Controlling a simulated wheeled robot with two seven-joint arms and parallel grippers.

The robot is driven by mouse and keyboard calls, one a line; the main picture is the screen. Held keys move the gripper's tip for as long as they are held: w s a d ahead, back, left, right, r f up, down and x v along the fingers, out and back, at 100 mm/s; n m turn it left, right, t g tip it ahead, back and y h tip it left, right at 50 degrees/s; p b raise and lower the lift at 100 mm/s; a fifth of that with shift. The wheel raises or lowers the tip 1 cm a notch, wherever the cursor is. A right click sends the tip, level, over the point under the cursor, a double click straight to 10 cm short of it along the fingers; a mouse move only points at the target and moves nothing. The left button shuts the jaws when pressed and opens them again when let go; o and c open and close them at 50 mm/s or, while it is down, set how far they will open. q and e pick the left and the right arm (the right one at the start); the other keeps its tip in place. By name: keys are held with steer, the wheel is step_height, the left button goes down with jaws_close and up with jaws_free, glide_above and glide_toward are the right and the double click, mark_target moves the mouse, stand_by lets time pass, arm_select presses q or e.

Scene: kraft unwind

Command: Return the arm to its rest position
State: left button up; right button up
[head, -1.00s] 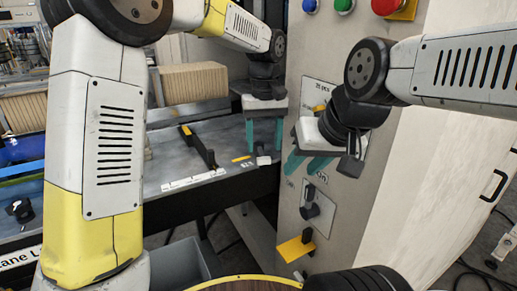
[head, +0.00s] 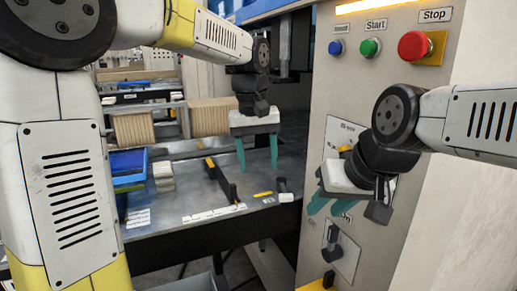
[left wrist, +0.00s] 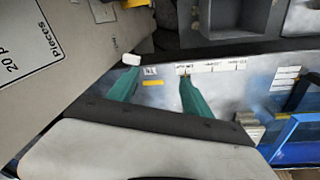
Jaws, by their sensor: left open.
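My left gripper (head: 257,168) hangs fingers down over the grey machine table, left of the control panel. Its teal fingers are apart with nothing between them. In the left wrist view the same open fingers (left wrist: 158,90) show over the table edge with its white labels. My right gripper (head: 328,208) is in front of the control panel, its teal fingers apart and pointing down and left. No object shows in it. Whether its fingers touch the panel I cannot tell.
The control panel (head: 345,75) carries a red stop button (head: 414,45), a green start button (head: 369,47) and a black rotary switch (head: 333,250). A brown roll (head: 210,117) and blue bins (head: 127,163) are farther back.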

arm_select(q)
steer(key=s+a+f+t, duration=0.1)
steer(key=s+a+t, duration=0.1)
steer(key=s+a, duration=0.5)
steer(key=s+a+f+t+h, duration=0.1)
steer(key=s+a+f+t, duration=0.1)
steer(key=s+a, duration=0.6)
steer(key=shift+s+a+m+t, duration=0.2)
steer(key=shift+s+m+t, duration=0.2)
steer(key=shift+t, duration=0.1)
